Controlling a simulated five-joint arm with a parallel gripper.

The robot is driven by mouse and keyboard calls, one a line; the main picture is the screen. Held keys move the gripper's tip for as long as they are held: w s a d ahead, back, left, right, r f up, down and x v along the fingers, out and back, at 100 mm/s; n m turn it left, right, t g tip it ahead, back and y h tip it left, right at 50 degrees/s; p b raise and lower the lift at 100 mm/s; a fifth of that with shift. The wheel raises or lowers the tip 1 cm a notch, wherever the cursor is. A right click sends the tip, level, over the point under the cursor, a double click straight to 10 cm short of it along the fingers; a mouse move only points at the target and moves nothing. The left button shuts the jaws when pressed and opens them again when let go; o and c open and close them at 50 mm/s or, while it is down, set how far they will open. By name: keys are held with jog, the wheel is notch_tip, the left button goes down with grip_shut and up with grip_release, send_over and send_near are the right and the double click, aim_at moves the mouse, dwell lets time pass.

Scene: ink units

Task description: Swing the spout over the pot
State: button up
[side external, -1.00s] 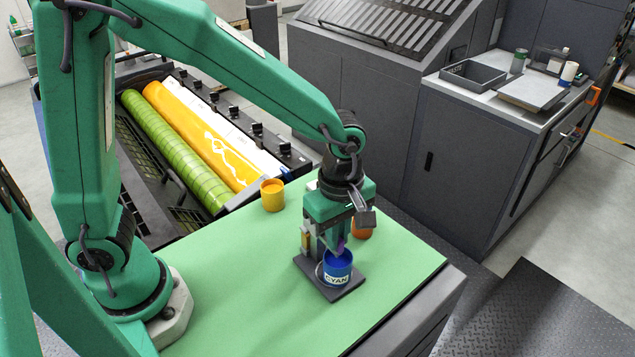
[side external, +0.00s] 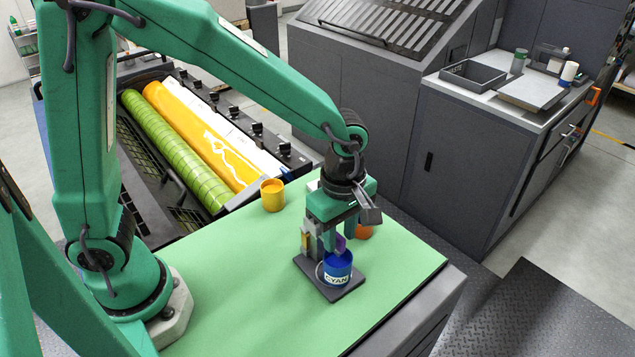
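The blue pot labelled CYAN (side external: 338,268) stands upright on a dark base plate (side external: 350,291) on the green tabletop. A small purple piece (side external: 341,243), perhaps part of the spout, shows just above the pot's rim, among my fingers. A narrow upright with a yellowish part (side external: 306,241) stands at the plate's left. My gripper (side external: 339,238) points down directly above the pot. Its fingers look apart, but whether they grip the purple piece is unclear. The spout's full shape is hidden behind my gripper.
A yellow pot (side external: 272,195) stands toward the back left of the tabletop. An orange pot (side external: 364,232) is partly hidden close behind my gripper. Ink rollers (side external: 205,145) lie beyond the table's back edge.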

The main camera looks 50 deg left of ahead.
aim_at(339, 235)
jog(key=shift+r, duration=3.9)
jog(key=shift+s+a+r+m, duration=0.1)
jog(key=shift+a+r+m, duration=0.2)
jog(key=shift+a+m, duration=0.15)
jog(key=s+a+r+m+t, duration=0.2)
jog(key=s+a+m, duration=0.3)
jog(key=a+m, duration=0.2)
jog(key=s+a+r+m+t, duration=0.3)
jog(key=s+a+m, duration=0.2)
jog(key=a+m, duration=0.3)
jog(key=shift+s+a+r+m+t, duration=0.2)
jog(key=shift+a+m+t, duration=0.1)
jog(key=shift+m, duration=0.55)
